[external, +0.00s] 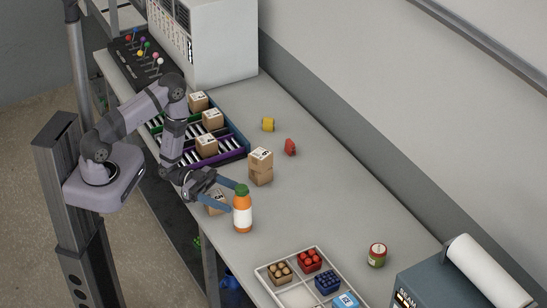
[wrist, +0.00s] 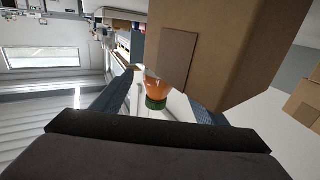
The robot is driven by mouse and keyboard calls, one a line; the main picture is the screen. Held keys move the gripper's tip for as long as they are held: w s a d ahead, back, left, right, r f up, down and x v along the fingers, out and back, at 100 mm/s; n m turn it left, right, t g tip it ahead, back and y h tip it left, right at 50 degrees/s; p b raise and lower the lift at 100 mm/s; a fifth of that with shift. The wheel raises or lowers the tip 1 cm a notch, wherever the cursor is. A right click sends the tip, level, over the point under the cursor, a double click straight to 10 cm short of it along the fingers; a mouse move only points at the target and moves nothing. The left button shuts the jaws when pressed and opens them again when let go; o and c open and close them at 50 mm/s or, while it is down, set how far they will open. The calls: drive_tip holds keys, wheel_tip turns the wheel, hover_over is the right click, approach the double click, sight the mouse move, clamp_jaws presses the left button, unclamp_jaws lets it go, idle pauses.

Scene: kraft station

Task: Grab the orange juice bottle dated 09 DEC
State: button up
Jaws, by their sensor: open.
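An orange juice bottle (external: 242,220) with a green cap and white label stands upright on the bench. Its date is not readable. In the wrist view the bottle (wrist: 158,88) appears inverted, lined up between my fingers. My gripper (external: 234,197) is open, with one blue finger reaching past the far side near the cap and the other at the bottle's left side. I cannot tell whether either finger touches it. No other juice bottle is visible.
A cardboard box (external: 213,208) sits just left of the bottle, under my gripper, and a large box (wrist: 215,50) fills much of the wrist view. A divided tray (external: 264,272) is in front, a red-green can (external: 377,254) to the right.

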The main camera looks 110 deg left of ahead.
sight(242, 201)
drive_tip(key=shift+p+x, duration=0.75)
drive_tip(key=shift+x, duration=1.35)
drive_tip(key=c, duration=1.3)
drive_tip(key=shift+r, duration=0.15)
drive_tip(key=shift+c, duration=0.2)
drive_tip(key=shift+r+b, duration=0.95)
drive_tip(key=shift+r, duration=3.95)
